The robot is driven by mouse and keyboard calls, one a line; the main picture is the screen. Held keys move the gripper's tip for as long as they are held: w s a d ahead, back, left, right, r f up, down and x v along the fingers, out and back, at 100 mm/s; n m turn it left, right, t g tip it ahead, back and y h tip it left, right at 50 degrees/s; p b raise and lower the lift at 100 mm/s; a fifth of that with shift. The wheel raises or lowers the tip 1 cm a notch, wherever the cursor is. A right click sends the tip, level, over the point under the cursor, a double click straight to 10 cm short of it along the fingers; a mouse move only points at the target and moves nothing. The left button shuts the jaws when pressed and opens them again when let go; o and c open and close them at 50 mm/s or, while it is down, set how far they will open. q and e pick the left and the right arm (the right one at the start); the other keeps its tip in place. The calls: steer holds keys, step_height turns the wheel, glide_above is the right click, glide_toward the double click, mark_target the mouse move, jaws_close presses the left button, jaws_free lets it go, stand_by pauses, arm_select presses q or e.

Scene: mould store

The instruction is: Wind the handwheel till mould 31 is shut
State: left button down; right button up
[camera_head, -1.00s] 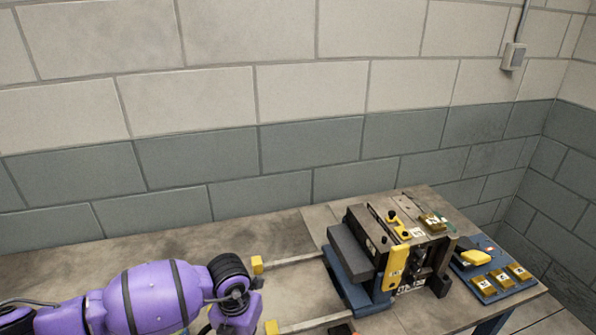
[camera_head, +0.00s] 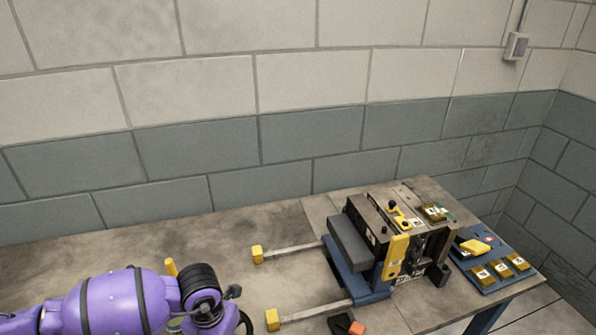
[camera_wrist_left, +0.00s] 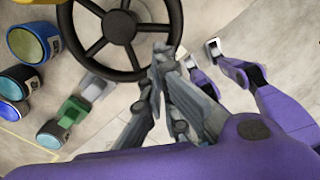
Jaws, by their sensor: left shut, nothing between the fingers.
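The handwheel (camera_wrist_left: 119,27), black with spokes, shows at the top of the left wrist view. My left gripper (camera_wrist_left: 163,58) is shut and empty, its tips at the wheel's right rim; I cannot tell whether they touch it. A mould (camera_head: 383,238) of dark blocks with a yellow bar (camera_head: 395,259) sits in a blue frame at the right of the bench. Its number is too small to read. My right gripper is not in view.
Two rails with yellow ends (camera_head: 257,254) reach left from the mould. A blue tray (camera_head: 487,262) with several brass tags stands at the right. Several round cans (camera_wrist_left: 28,45) and a green object (camera_wrist_left: 72,110) lie left of the wheel. The bench's back left is clear.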

arm_select(q)
step_height(320, 180, up, 9)
stand_by(0.8)
